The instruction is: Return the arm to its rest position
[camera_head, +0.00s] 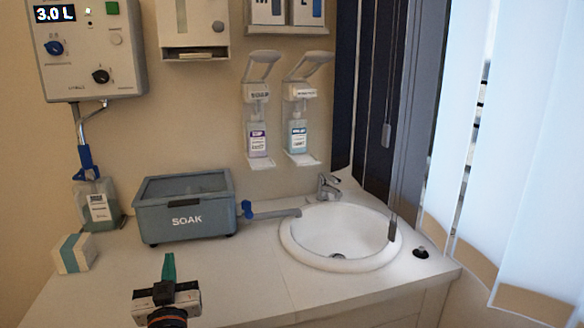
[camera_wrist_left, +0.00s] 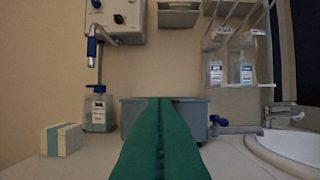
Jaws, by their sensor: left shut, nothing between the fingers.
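My left gripper (camera_head: 168,268) comes in at the bottom of the head view, above the front of the white counter (camera_head: 240,275). Its green fingers are shut together with nothing between them. In the left wrist view the gripper (camera_wrist_left: 160,105) points forward at the grey-blue SOAK box, and its fingers cover the middle of that box. My right gripper does not show in either view.
The SOAK box (camera_head: 187,208) stands at the back of the counter. A small white-and-teal box (camera_head: 72,254) and a bottle (camera_head: 99,207) stand left. A sink (camera_head: 345,240) is at right. Soap dispensers (camera_head: 258,135) hang on the wall. The counter's front middle is clear.

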